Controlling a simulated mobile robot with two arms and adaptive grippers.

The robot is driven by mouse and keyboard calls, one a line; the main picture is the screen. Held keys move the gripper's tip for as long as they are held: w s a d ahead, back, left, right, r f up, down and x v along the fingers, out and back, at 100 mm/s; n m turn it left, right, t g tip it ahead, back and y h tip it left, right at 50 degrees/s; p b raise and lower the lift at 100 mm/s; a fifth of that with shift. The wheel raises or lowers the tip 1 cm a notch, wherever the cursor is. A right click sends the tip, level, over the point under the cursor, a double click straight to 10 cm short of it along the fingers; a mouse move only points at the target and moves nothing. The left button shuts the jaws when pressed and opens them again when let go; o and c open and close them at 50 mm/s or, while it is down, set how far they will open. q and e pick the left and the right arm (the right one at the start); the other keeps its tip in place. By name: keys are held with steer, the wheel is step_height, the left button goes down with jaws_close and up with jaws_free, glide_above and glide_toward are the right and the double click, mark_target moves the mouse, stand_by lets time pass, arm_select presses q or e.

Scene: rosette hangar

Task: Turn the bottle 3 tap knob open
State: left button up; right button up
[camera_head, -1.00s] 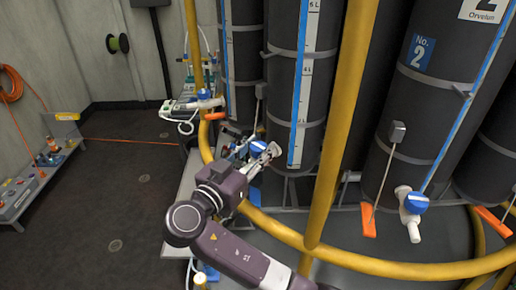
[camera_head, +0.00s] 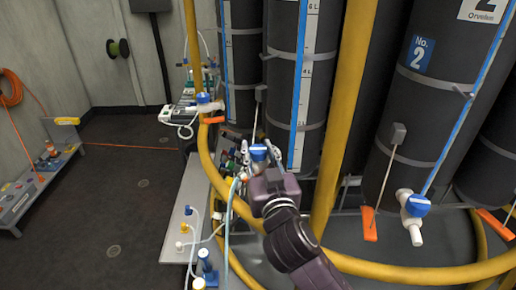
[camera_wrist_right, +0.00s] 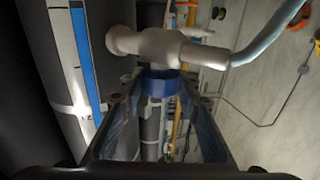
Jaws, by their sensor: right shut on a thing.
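The tap with the blue knob (camera_head: 258,152) is at the lower front of a dark bottle (camera_head: 284,100) with a white scale strip; I see no number on this bottle. My right gripper (camera_head: 259,157) is at this tap, its fingers on either side of the knob. In the right wrist view, the gripper (camera_wrist_right: 158,95) is shut on the blue knob (camera_wrist_right: 160,83), with the white tap body (camera_wrist_right: 150,43) just beyond it. A pale blue hose (camera_wrist_right: 265,38) runs from the tap's spout. My left gripper is not in view.
A yellow rail (camera_head: 345,110) stands right of my arm and curves below it. Bottle No. 2 (camera_head: 420,110) has its own blue tap (camera_head: 416,205) to the right. A grey bench (camera_head: 190,200) with small fittings and tubes is at left. Dark floor (camera_head: 110,220) is clear beyond it.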

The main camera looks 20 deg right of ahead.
mark_target(262, 156)
steer(key=shift+d+r+n+y+p, duration=0.15)
steer(key=shift+n+y+p, duration=0.2)
steer(key=shift+n+y, duration=0.45)
steer(key=shift+y, duration=0.5)
steer(key=o, duration=1.2)
steer(key=shift+w, duration=0.1)
steer(key=shift+s+d, duration=0.1)
steer(key=shift+s, duration=3.65)
